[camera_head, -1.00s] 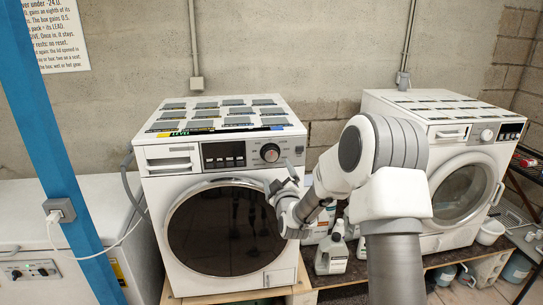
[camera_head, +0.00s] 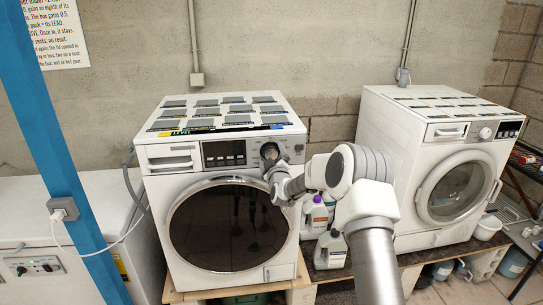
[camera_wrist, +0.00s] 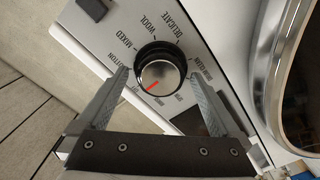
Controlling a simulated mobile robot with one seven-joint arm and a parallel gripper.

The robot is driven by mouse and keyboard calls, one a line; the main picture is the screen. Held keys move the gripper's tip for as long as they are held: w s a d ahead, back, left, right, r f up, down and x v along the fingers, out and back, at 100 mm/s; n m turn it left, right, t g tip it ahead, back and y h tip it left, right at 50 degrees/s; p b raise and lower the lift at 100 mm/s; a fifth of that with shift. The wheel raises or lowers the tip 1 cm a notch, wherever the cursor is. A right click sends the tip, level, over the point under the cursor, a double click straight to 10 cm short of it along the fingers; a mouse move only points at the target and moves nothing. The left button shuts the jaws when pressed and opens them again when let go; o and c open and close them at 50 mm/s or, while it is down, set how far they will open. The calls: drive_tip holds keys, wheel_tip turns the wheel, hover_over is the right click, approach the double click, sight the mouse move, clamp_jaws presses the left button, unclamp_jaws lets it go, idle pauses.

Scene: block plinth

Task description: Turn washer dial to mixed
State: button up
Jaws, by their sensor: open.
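The left washer (camera_head: 165,225) is white with a dark round door. Its dial (camera_wrist: 160,68) is a black knob with a silver face and a red mark pointing to the lower left in the wrist view. The label MIXED (camera_wrist: 130,47) lies up and left of the knob, between COTTON and WOOL; the label by the red mark is too small to read surely. My gripper (camera_wrist: 157,76) is open, one finger on each side of the dial. I cannot tell whether the fingers touch it. In the head view my gripper (camera_head: 270,164) partly hides the dial.
A second white washer (camera_head: 430,112) with its own dial stands at the right. Bottles (camera_head: 331,250) stand between the washers. A blue post (camera_head: 50,130) and a white chest (camera_head: 100,200) are at the left.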

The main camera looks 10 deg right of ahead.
drive_tip(key=c, duration=1.3)
drive_tip(key=shift+f, duration=0.1)
drive_tip(key=shift+c, duration=0.2)
drive_tip(key=shift+b, duration=0.4)
drive_tip(key=m+b, duration=0.5)
drive_tip(key=b, duration=0.3)
drive_tip(key=m+b, duration=0.6)
drive_tip(key=b, duration=0.3)
drive_tip(key=shift+d+f, duration=0.1)
drive_tip(key=shift+f, duration=0.1)
drive_tip(key=m+b, duration=0.4)
drive_tip(key=shift+r+m, duration=0.2)
drive_tip(key=shift+m, duration=0.1)
drive_tip(key=shift+r+b, duration=0.1)
drive_tip(key=shift+b, duration=0.25)
